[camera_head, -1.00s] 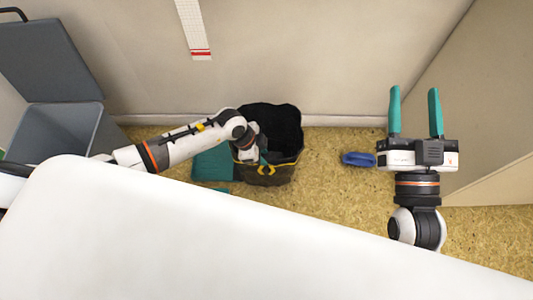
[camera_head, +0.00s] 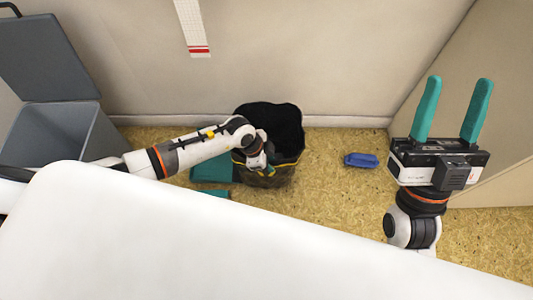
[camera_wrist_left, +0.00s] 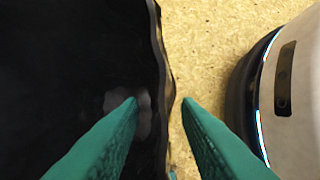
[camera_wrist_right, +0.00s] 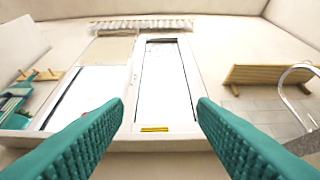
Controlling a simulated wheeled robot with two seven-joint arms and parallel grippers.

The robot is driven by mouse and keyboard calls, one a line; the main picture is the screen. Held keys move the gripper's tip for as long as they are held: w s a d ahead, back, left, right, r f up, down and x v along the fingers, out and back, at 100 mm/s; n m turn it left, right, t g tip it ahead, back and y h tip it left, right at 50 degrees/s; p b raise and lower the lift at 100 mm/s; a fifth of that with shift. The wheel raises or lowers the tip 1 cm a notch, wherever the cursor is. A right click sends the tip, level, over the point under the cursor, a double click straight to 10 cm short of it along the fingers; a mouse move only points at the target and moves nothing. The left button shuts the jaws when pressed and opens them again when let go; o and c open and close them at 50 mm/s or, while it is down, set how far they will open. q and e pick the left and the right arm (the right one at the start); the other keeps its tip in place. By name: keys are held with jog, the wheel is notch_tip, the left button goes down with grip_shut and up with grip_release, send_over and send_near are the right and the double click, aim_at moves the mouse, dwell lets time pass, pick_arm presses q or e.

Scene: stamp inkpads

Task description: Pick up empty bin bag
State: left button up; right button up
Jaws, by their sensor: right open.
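The black bin bag (camera_head: 270,120) stands open-mouthed on the floor near the wall, with a dark, yellow-trimmed front side. My left gripper (camera_head: 267,170) is at the bag's front rim, partly hidden by its own wrist in the head view. In the left wrist view, the left gripper (camera_wrist_left: 161,105) is open, one finger over the black bag's inside (camera_wrist_left: 60,70) and the other outside its rim. Whether a finger touches the bag, I cannot tell. My right gripper (camera_head: 453,108) is open and empty, well right of the bag; it also shows in the right wrist view (camera_wrist_right: 160,105).
A grey bin (camera_head: 65,135) with its lid raised stands at the left. A blue item (camera_head: 361,160) lies on the floor right of the bag. My white body fills the front. Walls close off the back and right.

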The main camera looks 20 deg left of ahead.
pick_arm(q)
jog(key=shift+f, duration=0.25)
pick_arm(e)
jog(key=shift+w+a+f+g, duration=0.1)
jog(key=shift+w+f+g, duration=0.5)
jog(key=shift+w, duration=0.25)
dwell(0.4)
pick_arm(q)
grip_shut()
jog(key=shift+s, duration=0.1)
